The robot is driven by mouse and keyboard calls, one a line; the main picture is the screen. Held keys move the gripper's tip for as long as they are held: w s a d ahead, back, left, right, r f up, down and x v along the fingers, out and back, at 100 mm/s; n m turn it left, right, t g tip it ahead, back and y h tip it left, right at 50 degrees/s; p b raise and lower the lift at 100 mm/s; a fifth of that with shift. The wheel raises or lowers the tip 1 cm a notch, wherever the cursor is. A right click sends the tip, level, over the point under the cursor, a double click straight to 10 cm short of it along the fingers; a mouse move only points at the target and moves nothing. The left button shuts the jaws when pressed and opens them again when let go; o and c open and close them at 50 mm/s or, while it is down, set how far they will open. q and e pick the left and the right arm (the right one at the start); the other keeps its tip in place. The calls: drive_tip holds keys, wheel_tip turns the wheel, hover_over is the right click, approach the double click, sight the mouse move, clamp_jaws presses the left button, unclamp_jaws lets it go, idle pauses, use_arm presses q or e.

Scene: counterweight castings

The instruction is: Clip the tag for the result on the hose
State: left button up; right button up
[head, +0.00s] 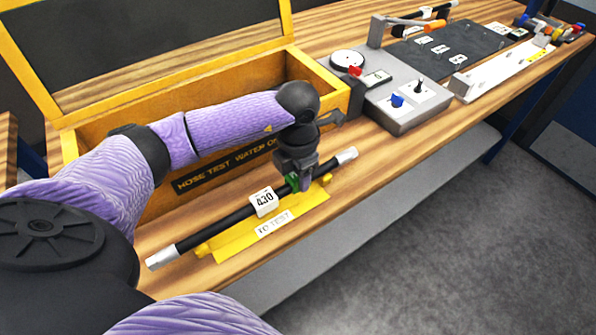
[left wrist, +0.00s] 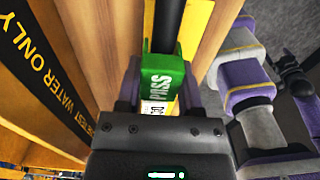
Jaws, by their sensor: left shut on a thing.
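The black hose (head: 218,229) with silver end fittings lies along a yellow rest (head: 235,243) labelled TO TEST. A white tag reading 430 (head: 264,202) sits on the hose left of my gripper. My left gripper (head: 301,184) points down at the right half of the hose, shut on a green tag (head: 292,182). In the left wrist view the green tag (left wrist: 161,82) reads PASS and sits between the fingers, in line with the hose (left wrist: 168,25). I cannot tell whether the tag grips the hose.
A yellow-edged wooden test box (head: 300,70) with a raised lid stands behind the hose. A grey test unit (head: 408,105) with a gauge and knobs is to its right. Farther right are a dark mat (head: 480,45) with tags and a white strip (head: 500,75). The bench's front edge is close.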

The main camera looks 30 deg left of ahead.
use_arm(q)
drive_tip(key=shift+f, duration=0.25)
drive_tip(key=o, duration=1)
drive_tip(key=shift+r, duration=0.15)
wheel_tip(320, 180, up, 7)
drive_tip(key=p, duration=0.5)
